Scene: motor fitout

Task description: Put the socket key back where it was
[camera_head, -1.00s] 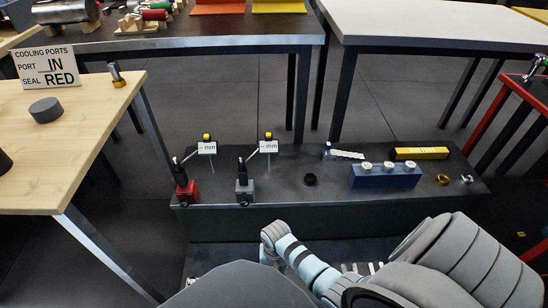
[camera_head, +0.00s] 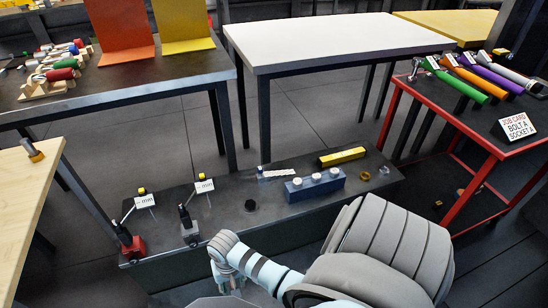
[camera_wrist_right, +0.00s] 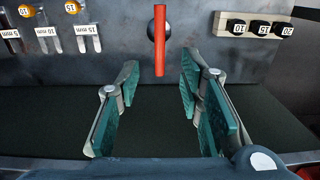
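A red bar (camera_wrist_right: 160,42) with a dark round part behind its upper end shows in the right wrist view. It may be the socket key, but I cannot tell for sure. My right gripper (camera_wrist_right: 158,88) is open, its green-padded fingers apart and nothing between them. The red bar is beyond the fingertips, apart from them. In the head view my right gripper (camera_head: 230,278) is at the front side of the low grey bench (camera_head: 225,228), partly hidden by the wrist. My left gripper is not in view.
The wrist view shows numbered black blocks (camera_wrist_right: 262,28) and hanging tags (camera_wrist_right: 88,35). The bench holds a blue block with white knobs (camera_head: 314,186), a yellow bar (camera_head: 341,157) and two small tagged stands. A red table (camera_head: 455,127) with coloured-handled tools stands right.

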